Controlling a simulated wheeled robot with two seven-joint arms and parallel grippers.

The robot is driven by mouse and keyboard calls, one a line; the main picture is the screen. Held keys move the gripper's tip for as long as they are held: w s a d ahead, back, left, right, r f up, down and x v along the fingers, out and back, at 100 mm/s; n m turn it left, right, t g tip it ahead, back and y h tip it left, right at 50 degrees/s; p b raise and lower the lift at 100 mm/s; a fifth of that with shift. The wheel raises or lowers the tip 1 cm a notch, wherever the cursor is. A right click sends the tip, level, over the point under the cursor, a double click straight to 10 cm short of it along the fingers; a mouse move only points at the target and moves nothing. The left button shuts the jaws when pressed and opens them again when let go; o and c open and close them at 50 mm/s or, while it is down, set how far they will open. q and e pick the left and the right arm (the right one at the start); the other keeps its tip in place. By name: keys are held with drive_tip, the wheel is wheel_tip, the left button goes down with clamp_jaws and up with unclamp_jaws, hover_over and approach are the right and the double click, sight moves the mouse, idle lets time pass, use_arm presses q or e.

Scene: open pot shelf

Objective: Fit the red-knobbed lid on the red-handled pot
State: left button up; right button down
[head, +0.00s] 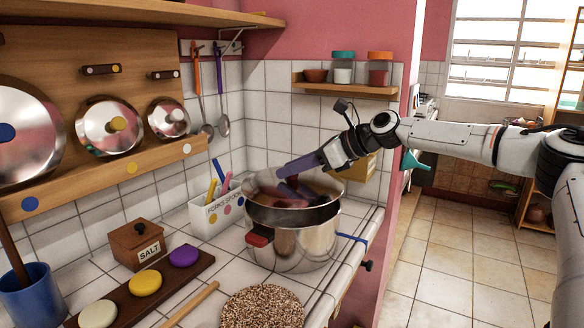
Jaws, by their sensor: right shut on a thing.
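The steel pot (292,250) stands on the tiled counter, with a red handle (259,237) on its left side. A shiny steel lid (262,184) is over the pot's mouth, with a dark gap showing between its near edge and the pot rim. My right gripper (291,184) reaches in from the right and is shut on the lid at its middle. The knob is mostly hidden by the fingers, so its colour is hard to tell. My left gripper is not in view.
Lids with blue, yellow and white knobs (118,124) stand on the wooden rack at left. A white utensil box (215,213), a salt box (137,245) and a speckled round mat (262,307) are near the pot. A small shelf with jars (344,68) hangs behind.

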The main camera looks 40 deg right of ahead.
sight(302, 180)
drive_tip(key=shift+f+b, duration=0.65)
drive_tip(key=shift+f, duration=0.2)
drive_tip(key=shift+f+b, duration=0.65)
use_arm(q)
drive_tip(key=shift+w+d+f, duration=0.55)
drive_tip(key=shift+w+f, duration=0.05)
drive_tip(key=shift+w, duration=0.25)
use_arm(e)
drive_tip(key=shift+f, duration=0.55)
use_arm(q)
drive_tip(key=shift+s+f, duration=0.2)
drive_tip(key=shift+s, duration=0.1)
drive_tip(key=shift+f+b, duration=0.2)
drive_tip(key=shift+b, duration=0.15)
use_arm(e)
drive_tip(key=shift+f, duration=0.4)
drive_tip(key=c, duration=1.3)
unclamp_jaws()
drive_tip(key=shift+c, duration=0.2)
drive_tip(key=shift+f, duration=0.1)
